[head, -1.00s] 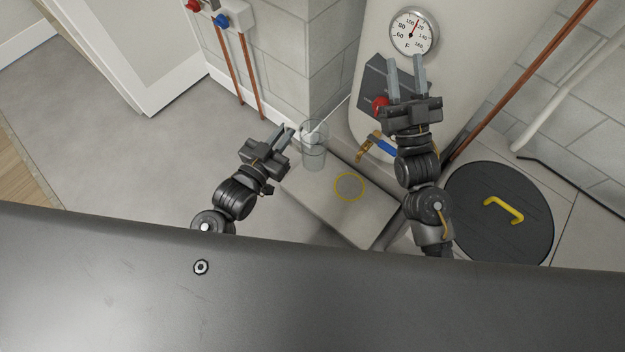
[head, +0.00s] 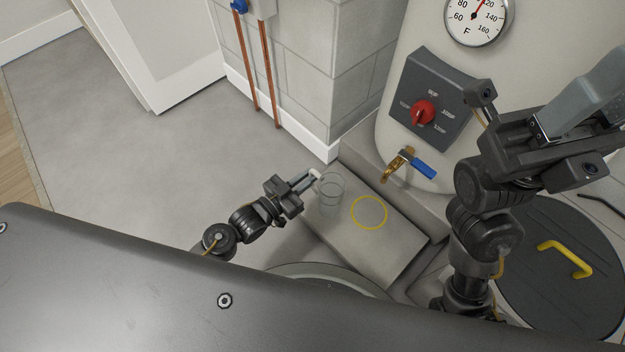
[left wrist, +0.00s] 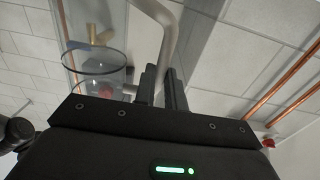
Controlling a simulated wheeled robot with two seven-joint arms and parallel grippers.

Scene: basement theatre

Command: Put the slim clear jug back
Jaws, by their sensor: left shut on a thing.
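The slim clear jug (head: 331,192) is a see-through upright cylinder over the left part of a grey ledge. My left gripper (head: 313,178) is shut on its pale handle, to the left of the jug's rim. I cannot tell whether its base touches the ledge. In the left wrist view the jug's round rim and clear wall (left wrist: 93,72) show left of my fingers (left wrist: 161,85), with the grey handle (left wrist: 166,42) between them. A yellow ring (head: 369,197) marks the ledge just right of the jug. My right gripper (head: 592,92) is empty, its fingers apart, at the right.
The grey ledge (head: 385,255) stands before a pale tank (head: 400,110) with a red-knobbed control box (head: 445,95), a brass tap with a blue lever (head: 424,168) and a gauge (head: 478,17). A dark round lid (head: 560,290) lies right. Open floor (head: 140,165) lies left.

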